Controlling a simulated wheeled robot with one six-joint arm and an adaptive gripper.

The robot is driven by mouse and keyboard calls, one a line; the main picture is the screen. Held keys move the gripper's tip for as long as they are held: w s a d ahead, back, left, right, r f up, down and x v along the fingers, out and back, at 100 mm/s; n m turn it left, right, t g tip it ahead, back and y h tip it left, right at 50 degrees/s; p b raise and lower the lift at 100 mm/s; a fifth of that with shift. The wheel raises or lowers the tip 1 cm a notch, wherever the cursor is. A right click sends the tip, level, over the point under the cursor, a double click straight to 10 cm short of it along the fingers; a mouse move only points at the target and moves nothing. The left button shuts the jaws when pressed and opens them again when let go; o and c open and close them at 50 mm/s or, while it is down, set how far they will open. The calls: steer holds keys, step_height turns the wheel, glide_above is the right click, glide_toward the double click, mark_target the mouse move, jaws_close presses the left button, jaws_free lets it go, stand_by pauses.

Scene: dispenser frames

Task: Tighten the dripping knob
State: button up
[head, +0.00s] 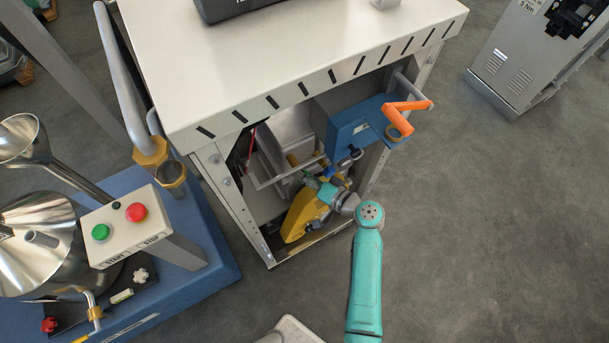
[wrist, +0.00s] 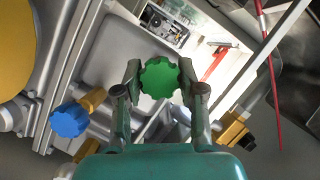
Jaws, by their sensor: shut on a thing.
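My gripper (wrist: 160,82) is shut on a green scalloped knob (wrist: 158,77) in the wrist view, with one finger on each side of its rim. A blue scalloped knob (wrist: 69,120) on a brass fitting (wrist: 93,98) stands to the left, apart from the fingers. In the head view my gripper (head: 314,182) reaches into the open bay under the white-topped cabinet (head: 300,55), and the held knob is too small to make out well. The stem behind the green knob is mostly hidden. I cannot make out a drip at either knob.
A yellow housing (head: 304,214) sits low in the bay beside my gripper. A blue box (head: 354,124) and an orange handle (head: 404,114) are at the bay's right. A blue-based machine (head: 212,262) stands left.

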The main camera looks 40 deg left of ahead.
stand_by(0.3)
steer(key=o, duration=1.1)
steer(key=shift+o, duration=0.2)
steer(key=v, duration=1.2)
steer(key=shift+w, duration=0.1)
